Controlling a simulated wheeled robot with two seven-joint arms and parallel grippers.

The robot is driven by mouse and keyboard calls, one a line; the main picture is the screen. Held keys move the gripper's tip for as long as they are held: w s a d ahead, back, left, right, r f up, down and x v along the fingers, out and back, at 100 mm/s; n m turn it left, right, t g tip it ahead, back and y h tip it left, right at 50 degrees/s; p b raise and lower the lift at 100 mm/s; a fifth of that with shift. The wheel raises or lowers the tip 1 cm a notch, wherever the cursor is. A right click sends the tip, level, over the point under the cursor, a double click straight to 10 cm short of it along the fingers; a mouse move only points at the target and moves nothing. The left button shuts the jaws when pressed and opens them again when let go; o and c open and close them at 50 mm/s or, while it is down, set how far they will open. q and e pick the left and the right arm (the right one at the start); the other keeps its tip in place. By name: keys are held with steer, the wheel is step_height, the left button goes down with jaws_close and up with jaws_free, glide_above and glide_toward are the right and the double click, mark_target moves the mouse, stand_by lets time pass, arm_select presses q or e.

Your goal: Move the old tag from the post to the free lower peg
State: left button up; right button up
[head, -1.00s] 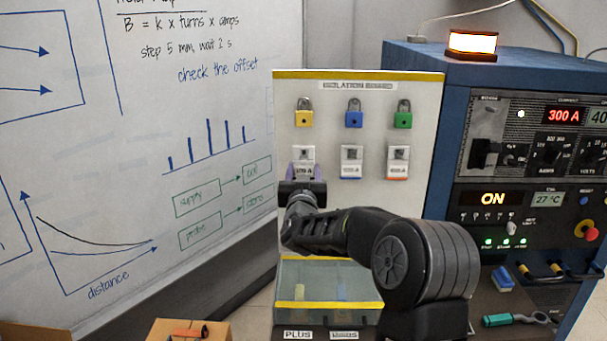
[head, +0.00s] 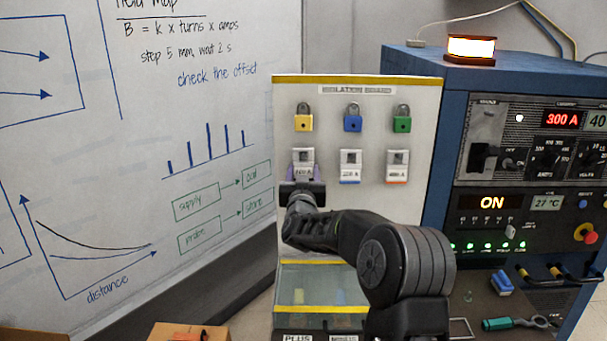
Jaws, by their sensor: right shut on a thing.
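A white tag with a dark upper part (head: 303,158) is at the left lower place of the isolation board (head: 290,225). My right gripper (head: 303,180), with purple fingertips, is shut on this tag from below. The tag's lettering is small and partly hidden by the gripper. The peg behind it is hidden, so I cannot tell whether the tag hangs on it. Similar tags hang to its right, one with a blue lower edge (head: 350,167) and one with an orange lower edge (head: 397,167). My left gripper is not in view.
Yellow (head: 303,123), blue (head: 352,123) and green (head: 401,124) padlocks hang above the tags. A clear box (head: 300,272) with a yellow edge stands below the board. The blue power cabinet (head: 425,85) is at the right, with a teal-handled tool (head: 497,324) before it.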

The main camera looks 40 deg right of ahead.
steer(key=shift+f, duration=0.1)
steer(key=o, duration=1.1)
steer(key=shift+c, duration=0.2)
steer(key=shift+o, duration=0.5)
steer(key=shift+o, duration=0.4)
steer(key=shift+d, duration=0.1)
steer(key=shift+s, duration=0.2)
steer(key=shift+b+v, duration=0.55)
steer(key=shift+v, duration=0.8)
steer(key=b+v, duration=0.1)
steer(key=v, duration=0.5)
steer(key=shift+a+r, duration=0.2)
steer(key=shift+r, duration=0.35)
steer(key=shift+w, duration=0.1)
